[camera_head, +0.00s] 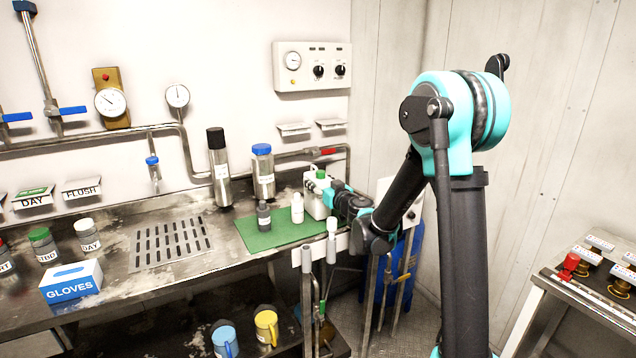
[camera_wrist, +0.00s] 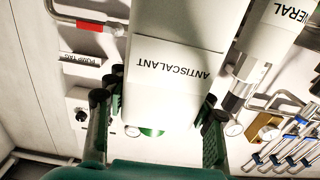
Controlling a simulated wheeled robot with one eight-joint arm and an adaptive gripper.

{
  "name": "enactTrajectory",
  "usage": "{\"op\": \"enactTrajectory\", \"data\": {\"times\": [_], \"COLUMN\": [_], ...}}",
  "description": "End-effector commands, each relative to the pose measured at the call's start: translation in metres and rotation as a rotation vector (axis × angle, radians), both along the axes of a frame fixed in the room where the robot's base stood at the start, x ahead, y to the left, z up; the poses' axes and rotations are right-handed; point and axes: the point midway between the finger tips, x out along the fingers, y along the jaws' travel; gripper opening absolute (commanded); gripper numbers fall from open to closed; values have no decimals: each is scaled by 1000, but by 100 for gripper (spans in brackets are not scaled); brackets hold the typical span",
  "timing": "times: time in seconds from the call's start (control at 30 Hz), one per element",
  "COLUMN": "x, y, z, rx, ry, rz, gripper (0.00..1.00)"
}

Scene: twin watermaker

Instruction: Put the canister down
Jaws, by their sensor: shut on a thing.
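The canister (camera_head: 317,202) is a white block-shaped container with a green cap, at the back right of the green mat (camera_head: 262,240) on the bench. In the wrist view the canister (camera_wrist: 165,100) fills the middle, its ANTISCALANT label upside down. My gripper (camera_head: 330,196) reaches it from the right in the head view. In the wrist view my gripper (camera_wrist: 158,112) has a finger on each side of the canister, shut on it. The canister looks upright. I cannot tell whether its base touches the mat.
A small grey bottle (camera_head: 263,217) and a small white bottle (camera_head: 297,209) stand on the mat near the canister. Blue-capped (camera_head: 263,174) and black-capped (camera_head: 219,172) steel bottles stand behind. A drain grate (camera_head: 170,243) lies left. A pipe runs along the wall.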

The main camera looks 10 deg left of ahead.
Motion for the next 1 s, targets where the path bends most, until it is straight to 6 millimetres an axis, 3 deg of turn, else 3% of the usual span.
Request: {"op": "enactTrajectory", "data": {"times": [0.23,0.27,0.4,0.77,1.0], "x": [0,0,0,0,-29], "y": [0,0,0,0,-20], "z": [-2,-2,-2,1,1], "rx": [0,0,0,0,0], "ry": [0,0,0,0,0], "rz": [0,0,0,0,-1], "gripper": [0,56,73,73,73]}}
